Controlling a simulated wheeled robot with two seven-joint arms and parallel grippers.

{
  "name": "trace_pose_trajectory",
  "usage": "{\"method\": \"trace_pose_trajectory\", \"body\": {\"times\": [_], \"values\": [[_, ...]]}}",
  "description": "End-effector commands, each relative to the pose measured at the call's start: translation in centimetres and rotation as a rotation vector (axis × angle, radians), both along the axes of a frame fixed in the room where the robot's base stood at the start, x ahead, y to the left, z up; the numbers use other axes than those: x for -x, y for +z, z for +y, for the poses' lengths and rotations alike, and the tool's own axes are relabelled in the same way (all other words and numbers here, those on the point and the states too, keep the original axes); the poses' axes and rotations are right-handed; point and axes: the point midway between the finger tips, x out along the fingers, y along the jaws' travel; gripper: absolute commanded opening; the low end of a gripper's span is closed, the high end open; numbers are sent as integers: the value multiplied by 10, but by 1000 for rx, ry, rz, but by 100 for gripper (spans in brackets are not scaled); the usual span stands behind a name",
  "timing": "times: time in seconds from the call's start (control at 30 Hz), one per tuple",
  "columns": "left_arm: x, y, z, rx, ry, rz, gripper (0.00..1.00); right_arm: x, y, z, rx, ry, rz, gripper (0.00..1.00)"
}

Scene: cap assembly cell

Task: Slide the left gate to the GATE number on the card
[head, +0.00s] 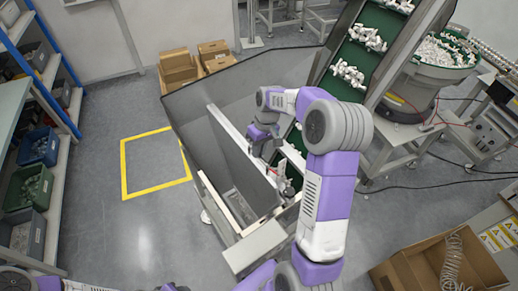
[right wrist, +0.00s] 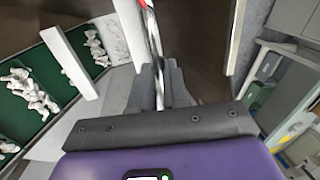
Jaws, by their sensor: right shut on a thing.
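My right gripper (head: 266,150) reaches down over the grey hopper (head: 215,92) in the middle of the head view. In the right wrist view its fingers (right wrist: 160,88) are closed around a thin shiny metal rod (right wrist: 153,42), with red near its upper end. I take the rod to be part of a gate, but its other end is hidden. A dark flat panel (head: 240,165) stands inside the hopper, left of my gripper; I cannot tell if it is the left gate. No readable card or GATE number shows. My left gripper is out of view.
A green conveyor (head: 350,55) with white caps rises right of the hopper, with a feeder bowl (head: 440,55) beyond. A blue shelf (head: 50,50) with bins stands at left. Open cardboard box (head: 415,268) lies front right. Yellow-marked floor (head: 155,165) is clear.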

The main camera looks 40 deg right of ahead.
Motion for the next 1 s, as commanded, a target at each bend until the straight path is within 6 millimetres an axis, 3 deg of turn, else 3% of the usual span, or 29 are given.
{"method": "trace_pose_trajectory", "body": {"times": [0.17, 0.4, 0.67, 0.7, 0.83, 0.87, 1.0], "values": [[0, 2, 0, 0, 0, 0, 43, 0, 3, 0, 0, 0, 0, 0], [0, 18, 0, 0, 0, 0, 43, -1, 28, 0, 1, -1, -3, 0], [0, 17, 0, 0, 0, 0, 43, -1, 27, -1, 1, -1, -5, 0], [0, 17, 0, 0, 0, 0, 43, -1, 27, -1, 1, -1, -5, 16], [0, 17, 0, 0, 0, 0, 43, -1, 26, 0, 1, -1, -4, 36], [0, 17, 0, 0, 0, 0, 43, -1, 26, 0, 1, -1, -4, 40], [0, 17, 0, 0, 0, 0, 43, -1, 26, 0, 0, 0, -2, 40]]}}
